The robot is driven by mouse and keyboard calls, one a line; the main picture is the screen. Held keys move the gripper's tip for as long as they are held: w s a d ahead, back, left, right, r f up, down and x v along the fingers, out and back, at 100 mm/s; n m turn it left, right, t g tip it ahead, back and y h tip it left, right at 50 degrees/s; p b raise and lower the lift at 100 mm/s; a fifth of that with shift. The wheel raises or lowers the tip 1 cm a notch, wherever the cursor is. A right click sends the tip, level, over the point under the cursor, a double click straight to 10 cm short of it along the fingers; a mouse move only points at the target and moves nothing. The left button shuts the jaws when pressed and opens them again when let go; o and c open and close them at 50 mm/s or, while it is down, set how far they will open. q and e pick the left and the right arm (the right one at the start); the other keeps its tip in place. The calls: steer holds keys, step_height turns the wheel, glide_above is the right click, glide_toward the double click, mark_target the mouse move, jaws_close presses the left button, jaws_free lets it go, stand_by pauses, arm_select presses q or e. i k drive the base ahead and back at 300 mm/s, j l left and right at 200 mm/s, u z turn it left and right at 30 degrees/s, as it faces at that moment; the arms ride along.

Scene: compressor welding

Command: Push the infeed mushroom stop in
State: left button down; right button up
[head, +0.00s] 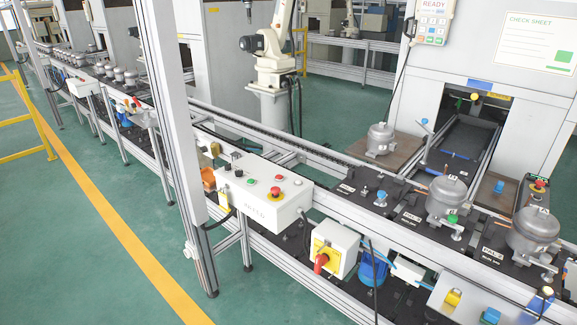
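A red mushroom stop (275,192) with a yellow ring sits on the sloped top of a white control box (262,203) at the centre front, beside green, red and black buttons. The lettering on the box front is too blurred to read. A second red mushroom stop (539,185) on a yellow base stands on a small box at the right, behind the compressors. I cannot tell from labels which one is the infeed stop, or whether either is pressed in. Neither of my grippers is in view.
A conveyor (330,157) carries grey compressors (447,196) on black pallets. A grey post (180,130) stands left of the control box. Green floor (70,220) is clear at the left.

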mark_target(275, 189)
steer(key=i+j+z, duration=0.2)
steer(key=i, duration=0.45)
steer(key=i+j+z, duration=0.2)
steer(key=i+j, duration=0.3)
steer(key=i+j+z, duration=0.2)
steer(key=i+j, duration=0.3)
steer(key=i, duration=0.2)
